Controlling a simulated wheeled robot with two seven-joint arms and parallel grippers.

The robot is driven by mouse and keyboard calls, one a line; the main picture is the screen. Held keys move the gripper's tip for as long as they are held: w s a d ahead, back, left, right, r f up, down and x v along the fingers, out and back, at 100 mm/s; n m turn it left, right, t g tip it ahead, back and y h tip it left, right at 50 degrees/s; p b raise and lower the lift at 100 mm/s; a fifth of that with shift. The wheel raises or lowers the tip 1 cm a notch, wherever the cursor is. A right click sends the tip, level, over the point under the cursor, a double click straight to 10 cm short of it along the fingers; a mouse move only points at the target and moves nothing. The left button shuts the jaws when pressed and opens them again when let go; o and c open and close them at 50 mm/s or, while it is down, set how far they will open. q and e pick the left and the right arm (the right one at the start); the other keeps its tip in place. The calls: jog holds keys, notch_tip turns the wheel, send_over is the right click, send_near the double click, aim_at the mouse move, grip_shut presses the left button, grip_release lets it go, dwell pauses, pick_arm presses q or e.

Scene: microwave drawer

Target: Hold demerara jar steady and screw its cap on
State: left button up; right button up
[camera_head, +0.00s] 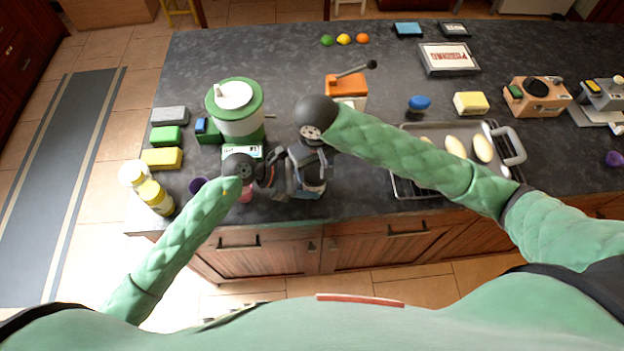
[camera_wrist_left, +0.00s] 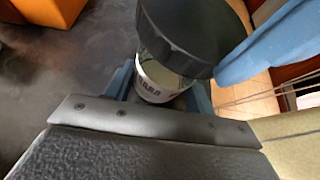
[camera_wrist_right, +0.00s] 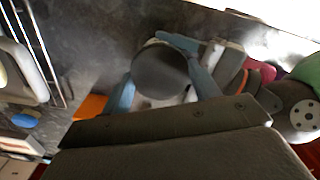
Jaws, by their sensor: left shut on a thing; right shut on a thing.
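The demerara jar (camera_wrist_left: 160,85), with a pale printed label, shows in the left wrist view. My left gripper (camera_wrist_left: 162,96) is shut on its body from the side, with blue fingers either side. The wide black cap (camera_wrist_left: 190,35) is at the jar's top; I cannot tell whether its thread has caught. My right gripper (camera_wrist_right: 162,82) is shut on the cap (camera_wrist_right: 160,70) from above, one blue finger on each side. In the head view my left gripper (camera_head: 284,178) and right gripper (camera_head: 309,172) meet near the counter's front edge and mostly hide the jar and cap.
A green and white dispenser (camera_head: 238,108) stands close behind my left gripper. An orange grinder (camera_head: 346,86) stands behind my right gripper. A metal tray (camera_head: 408,188) with pale oval items lies to the right.

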jog(key=m, duration=0.2)
jog(key=shift+s+a+f+m, duration=0.2)
jog(key=shift+s+f+m, duration=0.1)
jog(key=shift+m, duration=0.1)
jog(key=m, duration=0.3)
jog(key=shift+w+d+r, duration=0.1)
jog(key=shift+w+d, duration=0.05)
jog(key=m, duration=0.4)
jog(key=shift+w+d, duration=0.1)
jog(key=shift+w, duration=0.05)
jog(key=m, duration=0.3)
jog(key=shift+m, duration=0.4)
jog(key=o, duration=1)
jog(key=shift+r, duration=0.1)
